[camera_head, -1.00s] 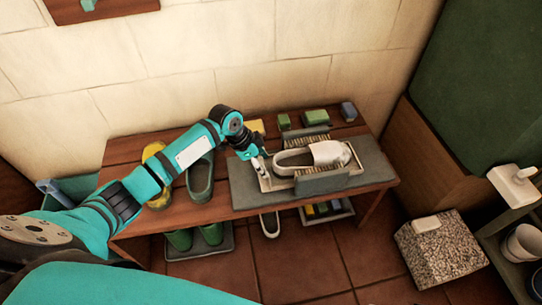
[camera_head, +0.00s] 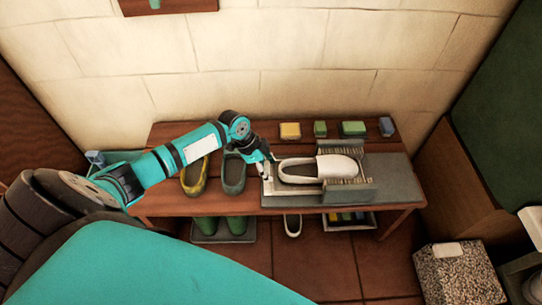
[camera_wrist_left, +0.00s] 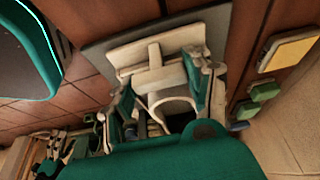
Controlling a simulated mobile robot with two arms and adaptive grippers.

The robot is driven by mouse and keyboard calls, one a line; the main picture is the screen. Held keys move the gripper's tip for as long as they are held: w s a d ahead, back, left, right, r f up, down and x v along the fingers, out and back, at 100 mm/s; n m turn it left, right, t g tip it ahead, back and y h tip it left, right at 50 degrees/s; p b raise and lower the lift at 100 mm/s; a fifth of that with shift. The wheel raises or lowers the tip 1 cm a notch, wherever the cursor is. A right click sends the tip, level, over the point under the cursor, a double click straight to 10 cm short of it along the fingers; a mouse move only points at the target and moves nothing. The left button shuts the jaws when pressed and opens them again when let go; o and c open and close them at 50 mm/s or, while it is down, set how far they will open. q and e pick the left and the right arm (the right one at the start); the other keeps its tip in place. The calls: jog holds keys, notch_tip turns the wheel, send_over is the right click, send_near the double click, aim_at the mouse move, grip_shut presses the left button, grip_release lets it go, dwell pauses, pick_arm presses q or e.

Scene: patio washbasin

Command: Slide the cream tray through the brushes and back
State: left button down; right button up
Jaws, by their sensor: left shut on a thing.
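The cream tray (camera_head: 283,187) lies on a grey mat (camera_head: 400,180) on the wooden bench, with a white slip-on shoe (camera_head: 335,165) on it. Its left end is close to the mat's left edge. The brushes, a front block (camera_head: 347,192) and a back one (camera_head: 345,147) with tan bristles, flank the tray's right part and the shoe's toe. My left gripper (camera_head: 267,174) is shut on the tray's left end. In the left wrist view its fingers (camera_wrist_left: 165,105) are around a cream part; their exact contact is partly hidden. My right gripper is not in view.
Yellow (camera_head: 195,176) and dark green (camera_head: 234,175) shoes stand left of the mat. Several sponges and blocks, including a yellow one (camera_head: 290,131), line the bench's back near the wall. Green boots (camera_head: 237,225) and a box stand below. The mat's right end is clear.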

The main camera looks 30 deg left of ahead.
pick_arm(q)
jog(key=shift+s+a, duration=0.1)
jog(key=shift+a, duration=0.1)
jog(key=shift+c, duration=2.4)
grip_release()
jog(key=v, duration=1.2)
jog(key=shift+d, duration=0.1)
